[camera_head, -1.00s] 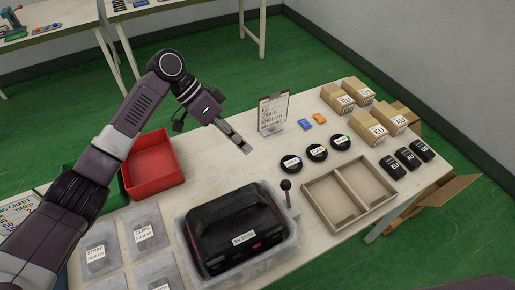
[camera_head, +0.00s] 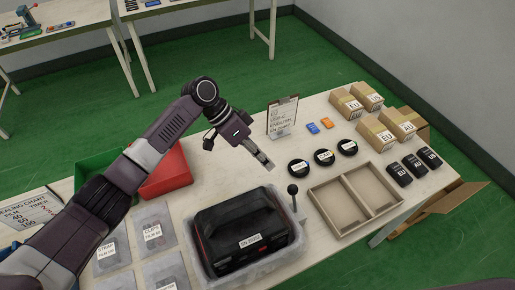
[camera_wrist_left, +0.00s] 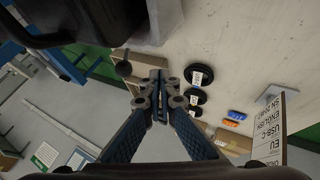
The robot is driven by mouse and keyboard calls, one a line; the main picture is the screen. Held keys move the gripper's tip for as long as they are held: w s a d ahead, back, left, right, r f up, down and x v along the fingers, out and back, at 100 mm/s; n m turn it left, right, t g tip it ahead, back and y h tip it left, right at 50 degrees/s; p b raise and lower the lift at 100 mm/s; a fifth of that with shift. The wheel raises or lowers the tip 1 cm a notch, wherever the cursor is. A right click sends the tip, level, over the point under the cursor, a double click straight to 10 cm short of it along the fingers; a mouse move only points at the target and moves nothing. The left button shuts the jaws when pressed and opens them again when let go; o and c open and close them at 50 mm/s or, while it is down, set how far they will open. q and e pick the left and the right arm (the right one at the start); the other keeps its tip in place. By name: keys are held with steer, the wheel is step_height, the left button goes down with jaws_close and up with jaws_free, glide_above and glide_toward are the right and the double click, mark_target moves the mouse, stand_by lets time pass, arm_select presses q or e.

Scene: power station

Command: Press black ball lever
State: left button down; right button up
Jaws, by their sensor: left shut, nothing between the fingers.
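The black ball lever (camera_head: 293,190) stands upright at the right edge of the clear tray (camera_head: 290,252) that holds a black power station (camera_head: 243,230). Its ball also shows in the left wrist view (camera_wrist_left: 123,69), left of the fingertips. My left gripper (camera_head: 269,165) is shut and empty above the table, up and left of the lever in the head view and apart from it. In the left wrist view its fingertips (camera_wrist_left: 158,76) are together. My right gripper is not in view.
Round black pucks (camera_head: 324,157) lie right of my left gripper. A clipboard sign (camera_head: 282,117) stands behind it. A wooden divided tray (camera_head: 317,196) sits right of the lever. A red bin (camera_head: 172,170) is on the left, partly behind my arm. Boxes (camera_head: 377,133) stand at the back right.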

mark_target(294, 199)
arm_select(q)
steer(key=s+d+p, duration=0.1)
steer(key=s+d+f+p, duration=0.1)
steer(key=s+d+p, duration=0.1)
steer(key=s, duration=0.1)
steer(key=shift+d+f, duration=0.35)
steer(key=shift+d, duration=0.05)
steer(key=shift+r, duration=0.1)
